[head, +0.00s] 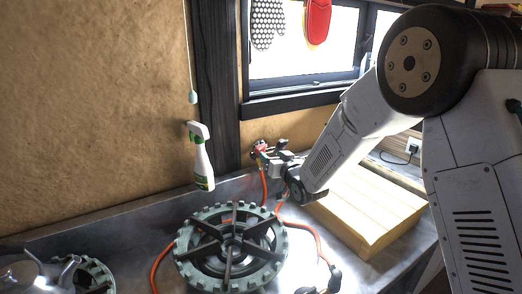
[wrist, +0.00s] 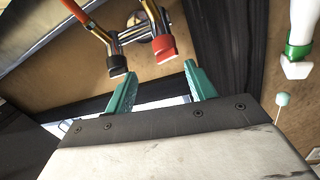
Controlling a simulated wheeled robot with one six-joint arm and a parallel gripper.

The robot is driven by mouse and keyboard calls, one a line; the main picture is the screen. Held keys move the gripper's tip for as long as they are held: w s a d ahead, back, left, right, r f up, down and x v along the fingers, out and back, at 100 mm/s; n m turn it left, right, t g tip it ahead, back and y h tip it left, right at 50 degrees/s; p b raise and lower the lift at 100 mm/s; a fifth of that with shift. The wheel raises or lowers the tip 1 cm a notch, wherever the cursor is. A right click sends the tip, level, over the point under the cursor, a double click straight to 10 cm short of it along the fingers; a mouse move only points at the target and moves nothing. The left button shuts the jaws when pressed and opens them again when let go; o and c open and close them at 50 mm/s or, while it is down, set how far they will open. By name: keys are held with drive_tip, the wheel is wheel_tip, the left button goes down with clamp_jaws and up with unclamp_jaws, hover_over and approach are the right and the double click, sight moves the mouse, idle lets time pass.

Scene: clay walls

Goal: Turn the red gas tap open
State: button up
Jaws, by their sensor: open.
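The red gas tap (head: 261,146) is on the clay wall beside the dark post, mostly behind my gripper (head: 277,158). In the wrist view its red-ended handle (wrist: 164,48) lies just ahead of my two teal fingertips (wrist: 160,69), nearer the right finger. A second, black-ended handle (wrist: 117,66) is ahead of the left finger. My fingers are apart with nothing between them. I cannot tell whether either finger touches a handle.
An orange hose (head: 264,186) runs down from the taps. A gas burner (head: 182,262) stands on the metal counter, with a kettle (head: 45,275) at left. A wooden block (head: 372,208) lies right, under my arm. A spray bottle (head: 202,160) is left of the post.

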sight(261, 147)
drive_tip(key=shift+y, duration=0.3)
drive_tip(key=x, duration=0.8)
drive_tip(key=shift+a+f, duration=0.3)
drive_tip(key=shift+a, duration=0.15)
drive_tip(key=c, duration=0.9)
